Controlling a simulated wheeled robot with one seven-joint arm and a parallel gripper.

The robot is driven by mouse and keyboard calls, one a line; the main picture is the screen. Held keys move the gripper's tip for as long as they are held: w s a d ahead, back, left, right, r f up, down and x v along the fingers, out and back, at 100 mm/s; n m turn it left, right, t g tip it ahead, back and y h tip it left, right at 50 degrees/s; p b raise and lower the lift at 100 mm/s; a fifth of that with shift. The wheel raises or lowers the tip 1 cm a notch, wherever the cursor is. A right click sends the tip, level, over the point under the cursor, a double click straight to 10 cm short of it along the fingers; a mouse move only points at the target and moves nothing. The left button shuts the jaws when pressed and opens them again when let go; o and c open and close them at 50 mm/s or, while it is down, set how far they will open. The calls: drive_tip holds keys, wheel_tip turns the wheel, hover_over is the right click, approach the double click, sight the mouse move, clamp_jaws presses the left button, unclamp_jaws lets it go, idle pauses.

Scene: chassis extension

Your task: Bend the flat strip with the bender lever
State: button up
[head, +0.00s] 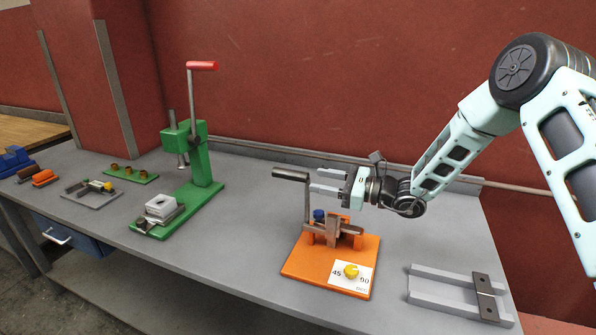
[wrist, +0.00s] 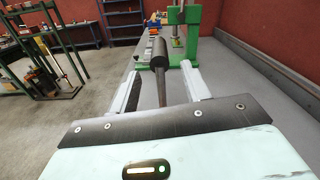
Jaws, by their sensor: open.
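The bender is an orange base plate (head: 300,262) with a brown-grey clamp block (head: 333,230), a blue knob (head: 319,215) and a card marked 45 and 90 with a yellow piece (head: 351,271). Its lever (head: 306,203) stands upright, with a dark cylindrical handle (head: 291,174) pointing left at the top. My gripper (head: 314,180) is open beside the lever top, fingers pointing left. In the wrist view the handle (wrist: 159,55) and lever rod (wrist: 161,90) appear between the spread fingers of my gripper (wrist: 163,70). I cannot clearly pick out the flat strip at the bender.
A green press (head: 199,160) with a red-handled lever stands left on the grey bench (head: 240,245). A grey channel fixture with a dark plate (head: 484,290) lies at the right. Small trays and parts sit far left. The red wall is close behind; the bench between press and bender is clear.

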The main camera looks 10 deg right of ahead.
sight(305, 178)
drive_tip(key=p+x, duration=0.1)
drive_tip(key=x, duration=0.6)
drive_tip(key=shift+p, duration=0.4)
clamp_jaws()
